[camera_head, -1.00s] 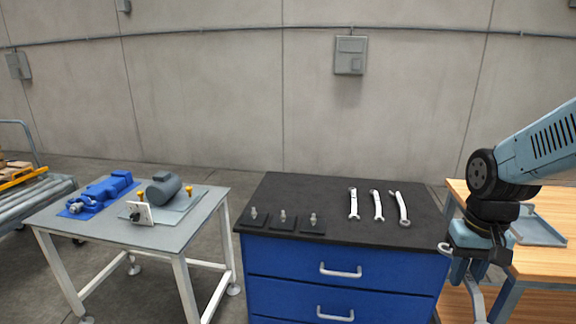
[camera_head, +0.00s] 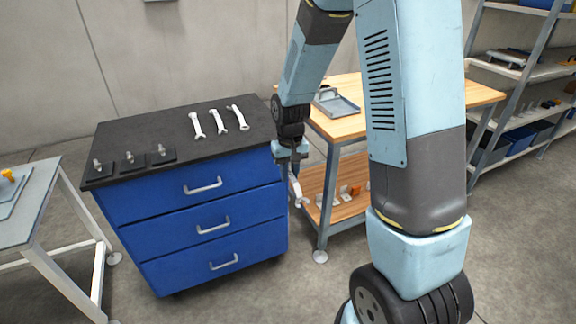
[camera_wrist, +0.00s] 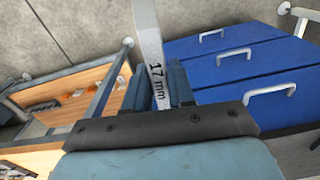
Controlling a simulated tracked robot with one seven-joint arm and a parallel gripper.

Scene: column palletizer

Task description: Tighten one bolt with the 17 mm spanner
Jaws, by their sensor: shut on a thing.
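My gripper (camera_head: 293,166) is shut on a spanner (camera_head: 296,190), which hangs down beside the right end of the blue drawer cabinet. In the wrist view the spanner (camera_wrist: 147,40) stands between my fingers and bears the mark "17 mm". Its far end runs out of that view. Three bolts stand upright on dark plates at the left of the cabinet's black top: a left bolt (camera_head: 97,165), a middle bolt (camera_head: 129,157) and a right bolt (camera_head: 162,150). My gripper is to the right of them and apart from them.
Three other spanners (camera_head: 217,121) lie on the black cabinet top (camera_head: 165,120). A wooden workbench (camera_head: 350,125) with a grey tray (camera_head: 335,104) stands close to the right of my gripper. A grey table (camera_head: 25,215) stands at the left. Shelves (camera_head: 520,70) stand at far right.

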